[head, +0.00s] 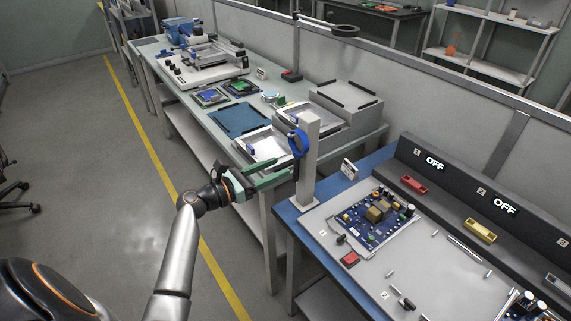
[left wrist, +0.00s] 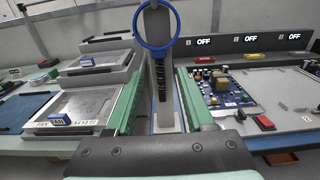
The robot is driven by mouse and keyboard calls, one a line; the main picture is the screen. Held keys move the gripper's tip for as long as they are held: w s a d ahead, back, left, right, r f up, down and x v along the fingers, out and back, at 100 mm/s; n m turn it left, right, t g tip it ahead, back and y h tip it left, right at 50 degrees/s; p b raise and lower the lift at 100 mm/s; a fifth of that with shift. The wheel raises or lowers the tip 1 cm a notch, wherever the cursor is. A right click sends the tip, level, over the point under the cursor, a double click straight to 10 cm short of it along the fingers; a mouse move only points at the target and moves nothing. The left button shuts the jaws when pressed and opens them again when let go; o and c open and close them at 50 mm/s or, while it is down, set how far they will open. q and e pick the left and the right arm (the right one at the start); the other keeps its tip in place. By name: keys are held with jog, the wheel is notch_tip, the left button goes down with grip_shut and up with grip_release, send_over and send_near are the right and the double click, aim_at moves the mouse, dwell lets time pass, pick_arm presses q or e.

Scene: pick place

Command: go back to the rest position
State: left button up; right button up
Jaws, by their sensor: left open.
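My left gripper (head: 284,168) reaches in from the left over the gap between two benches, beside a grey post. It is open, with its green fingers apart and nothing held between them. In the left wrist view the two fingers (left wrist: 160,100) stand either side of the post's lower part. A blue ring (head: 298,143) is at the upper part of the post, above the fingers; it also shows in the left wrist view (left wrist: 155,47). My right gripper is not in view.
The grey post (head: 309,165) stands at the corner of the blue-edged bench, close to my left gripper. That bench carries a circuit board (head: 376,216) and switch boxes. The left bench holds trays, a blue mat (head: 240,121) and machines. Open floor (head: 90,190) lies left.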

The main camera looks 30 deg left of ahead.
pick_arm(q)
jog(key=v, duration=0.8)
jog(key=s+d+f+m+g+y, duration=0.1)
jog(key=s+d+f+m+g, duration=0.15)
jog(key=f+m, duration=0.35)
jog(key=s+d+f+m+g+y, duration=0.2)
jog(key=d+f+m, duration=0.25)
jog(key=f, duration=0.25)
jog(key=s+d+f+m+g+y, duration=0.1)
jog(key=s+d+f+m+g, duration=0.15)
jog(key=f+m, duration=0.4)
jog(key=s+d+f+m, duration=0.4)
jog(key=s+d+m, duration=0.7)
jog(key=m, duration=0.5)
jog(key=shift+d+m+p, duration=0.3)
jog(key=shift+d+m, duration=0.1)
jog(key=shift+f, duration=0.1)
